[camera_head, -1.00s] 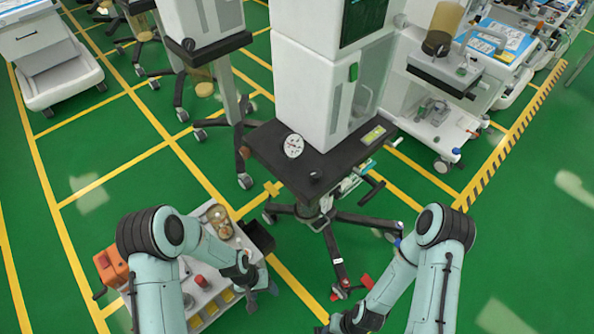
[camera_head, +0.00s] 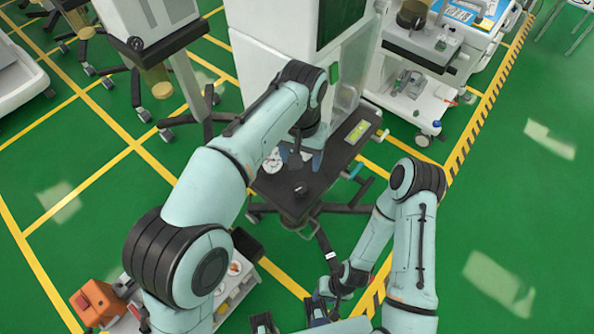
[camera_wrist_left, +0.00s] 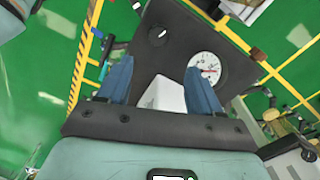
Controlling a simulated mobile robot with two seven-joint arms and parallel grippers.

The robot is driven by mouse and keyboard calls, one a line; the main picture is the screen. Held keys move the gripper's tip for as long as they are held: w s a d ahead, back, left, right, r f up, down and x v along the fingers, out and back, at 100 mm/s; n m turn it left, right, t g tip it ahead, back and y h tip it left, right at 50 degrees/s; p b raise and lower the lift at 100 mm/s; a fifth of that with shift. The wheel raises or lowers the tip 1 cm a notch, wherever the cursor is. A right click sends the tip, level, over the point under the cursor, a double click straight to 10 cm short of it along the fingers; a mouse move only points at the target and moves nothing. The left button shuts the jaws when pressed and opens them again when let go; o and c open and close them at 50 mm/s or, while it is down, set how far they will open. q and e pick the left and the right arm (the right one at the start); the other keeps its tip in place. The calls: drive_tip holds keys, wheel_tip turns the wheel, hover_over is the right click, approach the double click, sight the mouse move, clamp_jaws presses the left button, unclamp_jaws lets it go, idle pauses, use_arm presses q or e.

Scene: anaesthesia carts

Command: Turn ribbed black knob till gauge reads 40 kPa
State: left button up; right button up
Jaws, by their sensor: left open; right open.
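The black knob (camera_head: 300,191) stands on the black shelf (camera_head: 325,178) of the white machine. It also shows in the left wrist view (camera_wrist_left: 157,37), with a small white mark; its ribs are too small to make out. The round white gauge (camera_head: 273,161) is on the shelf beside it, partly hidden by my left arm. The gauge face is clear in the left wrist view (camera_wrist_left: 208,68), but its reading is too small to tell. My left gripper (camera_wrist_left: 158,65) is open over the shelf, apart from the knob. My right gripper (camera_head: 290,317) is open and low at the bottom edge.
A pale block (camera_wrist_left: 163,95) shows between my left fingers; I cannot tell whether they touch it. The white machine body (camera_head: 270,50) rises behind the shelf. A cart with an orange box (camera_head: 97,303) stands at the lower left. Green floor is free at right.

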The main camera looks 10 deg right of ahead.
sight(300, 188)
use_arm(q)
drive_tip(key=f, duration=0.4)
drive_tip(key=f+b, duration=0.1)
drive_tip(key=f, duration=0.3)
drive_tip(key=f+b, duration=0.1)
drive_tip(key=f, duration=0.3)
drive_tip(key=shift+s, duration=0.25)
drive_tip(key=shift+f, duration=0.55)
use_arm(e)
drive_tip(key=shift+s+f, duration=0.4)
drive_tip(key=shift+f, duration=0.25)
drive_tip(key=shift+s+f, duration=0.4)
drive_tip(key=shift+f, duration=0.2)
use_arm(q)
drive_tip(key=c, duration=1.1)
